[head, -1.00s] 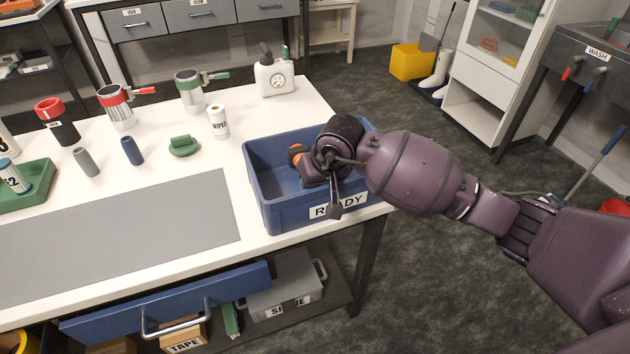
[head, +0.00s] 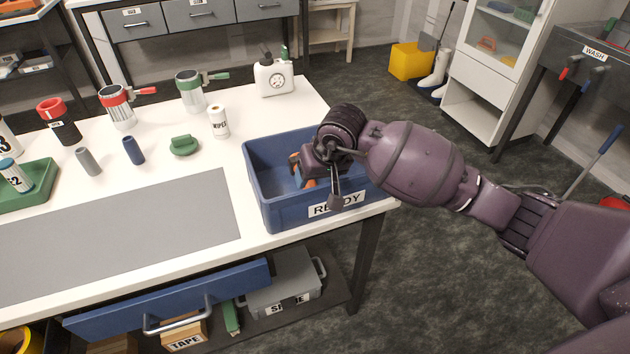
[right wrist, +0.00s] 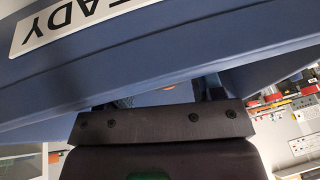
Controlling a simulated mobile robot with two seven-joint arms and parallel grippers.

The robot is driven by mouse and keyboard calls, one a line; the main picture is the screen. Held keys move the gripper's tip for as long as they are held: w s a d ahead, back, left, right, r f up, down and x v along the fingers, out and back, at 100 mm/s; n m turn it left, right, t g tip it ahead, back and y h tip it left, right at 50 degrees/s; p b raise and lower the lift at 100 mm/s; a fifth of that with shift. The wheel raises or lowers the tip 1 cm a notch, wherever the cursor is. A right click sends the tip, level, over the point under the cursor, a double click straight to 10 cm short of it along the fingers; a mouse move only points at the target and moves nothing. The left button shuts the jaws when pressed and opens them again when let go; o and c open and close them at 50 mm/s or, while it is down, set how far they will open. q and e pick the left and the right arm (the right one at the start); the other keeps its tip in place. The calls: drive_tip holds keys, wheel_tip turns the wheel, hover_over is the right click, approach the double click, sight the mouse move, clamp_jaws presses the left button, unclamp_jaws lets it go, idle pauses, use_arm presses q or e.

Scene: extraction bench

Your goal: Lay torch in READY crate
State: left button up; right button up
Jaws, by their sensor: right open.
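The blue READY crate (head: 282,212) stands at the right end of the white bench, its label facing front. My right gripper (head: 308,170) reaches down over the crate from the right and is open. An orange and dark thing (head: 308,184), likely the torch, shows inside the crate just under the gripper; the gripper and wrist hide most of it. In the right wrist view the crate wall (right wrist: 190,60) fills the upper part, with the label upside down. A small orange patch (right wrist: 168,88) shows beyond the gripper body. My left gripper is not in view.
A grey mat (head: 130,235) lies clear to the crate's left. A wipes roll (head: 218,122), a green handle-like piece (head: 184,145) and blue (head: 133,150) and grey (head: 88,161) cylinders stand behind it. A blue drawer (head: 170,300) is open below the bench.

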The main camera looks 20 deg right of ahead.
drive_tip(key=p+v, duration=0.1)
drive_tip(key=v, duration=0.9)
drive_tip(key=shift+r+p, duration=0.2)
drive_tip(key=shift+p, duration=0.15)
